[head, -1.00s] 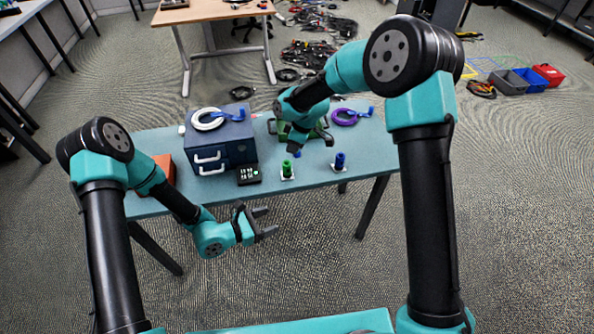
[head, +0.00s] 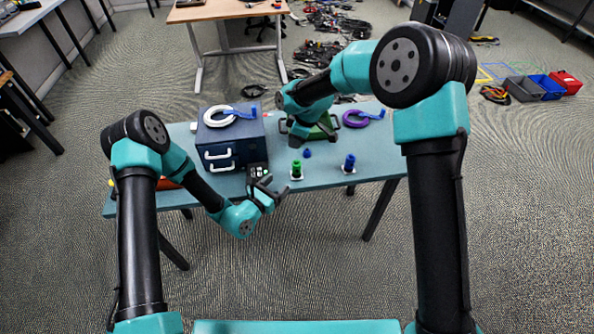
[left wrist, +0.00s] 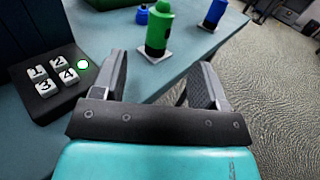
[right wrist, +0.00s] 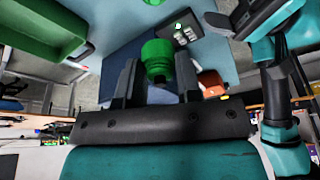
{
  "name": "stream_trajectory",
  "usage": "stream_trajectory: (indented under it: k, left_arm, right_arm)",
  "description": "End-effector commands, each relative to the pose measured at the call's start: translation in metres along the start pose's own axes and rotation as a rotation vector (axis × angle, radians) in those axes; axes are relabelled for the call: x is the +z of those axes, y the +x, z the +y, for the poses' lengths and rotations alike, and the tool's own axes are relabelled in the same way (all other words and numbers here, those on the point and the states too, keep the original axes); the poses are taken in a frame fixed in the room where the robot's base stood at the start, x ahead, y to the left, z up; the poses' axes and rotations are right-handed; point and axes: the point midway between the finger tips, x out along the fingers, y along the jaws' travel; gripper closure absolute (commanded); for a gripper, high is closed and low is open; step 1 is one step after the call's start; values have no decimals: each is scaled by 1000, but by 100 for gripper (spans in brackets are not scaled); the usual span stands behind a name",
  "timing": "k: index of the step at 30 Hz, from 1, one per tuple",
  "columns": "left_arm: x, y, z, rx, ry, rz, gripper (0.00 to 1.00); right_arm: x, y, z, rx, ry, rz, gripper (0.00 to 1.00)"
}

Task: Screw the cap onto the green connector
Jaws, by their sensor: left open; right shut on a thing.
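The green connector (head: 297,168) stands upright on a white base near the table's front edge. It also shows in the left wrist view (left wrist: 158,30). A ribbed green piece, apparently the cap (right wrist: 157,52), sits between the fingers of my right gripper (right wrist: 157,72). That gripper is shut on it above the table, behind the connector in the head view. The head view does not clearly show the cap. My left gripper (head: 276,189) is open and empty in front of the keypad, to the left of the connector and apart from it.
A small blue cap (head: 307,153) and a blue connector (head: 350,163) are near the green connector. A keypad (head: 259,172) with a green light is beside the blue drawer box (head: 231,140). A green crate (head: 325,126) and purple cable coil (head: 355,119) lie farther back.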

Motion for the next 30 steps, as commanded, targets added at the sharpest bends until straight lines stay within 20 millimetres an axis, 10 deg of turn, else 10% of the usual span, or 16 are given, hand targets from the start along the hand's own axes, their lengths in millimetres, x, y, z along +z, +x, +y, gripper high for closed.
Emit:
stream_trajectory:
  k: [30]
  left_arm:
    - [0, 117, 0, -1, 0, 1, 33]
  right_arm:
    - [0, 0, 0, 0, 0, 0, 89]
